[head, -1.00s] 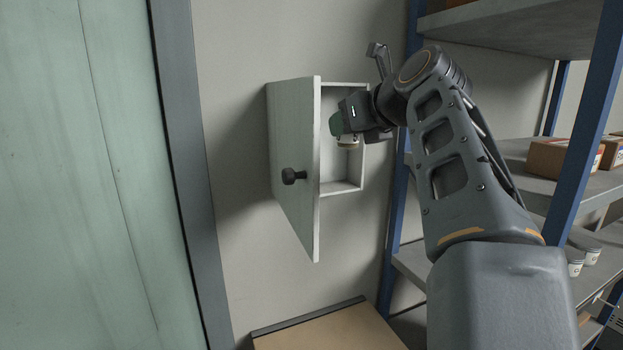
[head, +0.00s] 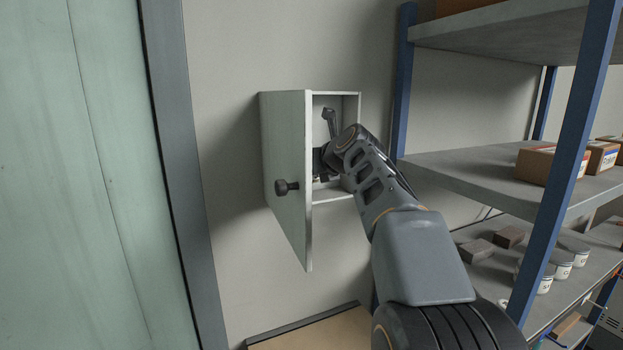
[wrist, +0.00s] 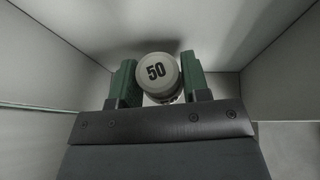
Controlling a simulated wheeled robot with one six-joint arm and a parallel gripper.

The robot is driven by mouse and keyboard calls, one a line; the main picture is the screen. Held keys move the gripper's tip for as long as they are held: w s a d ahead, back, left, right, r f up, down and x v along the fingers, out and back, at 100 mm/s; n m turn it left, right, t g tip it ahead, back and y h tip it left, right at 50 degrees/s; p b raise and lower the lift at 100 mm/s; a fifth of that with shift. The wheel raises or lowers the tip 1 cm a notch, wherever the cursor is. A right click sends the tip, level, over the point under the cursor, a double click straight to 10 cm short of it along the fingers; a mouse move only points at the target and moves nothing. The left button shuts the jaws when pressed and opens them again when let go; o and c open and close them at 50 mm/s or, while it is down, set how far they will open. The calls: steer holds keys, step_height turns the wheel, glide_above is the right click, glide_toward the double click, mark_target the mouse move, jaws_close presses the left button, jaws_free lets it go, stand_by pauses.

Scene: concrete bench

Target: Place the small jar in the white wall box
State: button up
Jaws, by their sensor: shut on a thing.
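The white wall box (head: 335,195) hangs on the wall in the head view. Its door (head: 289,150), with a dark round knob, stands open to the left. My gripper (wrist: 160,82) is inside the box, its green fingers shut on the small jar (wrist: 158,72). The jar has a pale round lid marked "50" and sits between the two fingers in the wrist view. Box walls rise around it, and a shadow falls behind it. In the head view my arm and the door hide the jar and fingertips. I cannot tell whether the jar touches the box floor.
The open door's edge is close to the left of my wrist. A shelf rack (head: 475,165) with blue posts stands at right, holding cardboard boxes (head: 550,163) and several white jars (head: 562,262). A tan surface (head: 315,332) lies below the box.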

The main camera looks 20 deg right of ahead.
mark_target(316, 177)
steer(key=f, duration=0.2)
steer(key=shift+w+f, duration=0.3)
steer(key=shift+f, duration=0.05)
steer(key=shift+s+f, duration=0.1)
steer(key=shift+f, duration=0.25)
steer(key=shift+f, duration=0.1)
steer(key=shift+f+b, duration=0.15)
steer(key=shift+b, duration=0.15)
steer(key=o, duration=0.9)
steer(key=shift+o, duration=0.2)
steer(key=shift+r, duration=0.25)
steer(key=b+v, duration=0.1)
steer(key=v, duration=1.1)
steer(key=shift+b, duration=0.35)
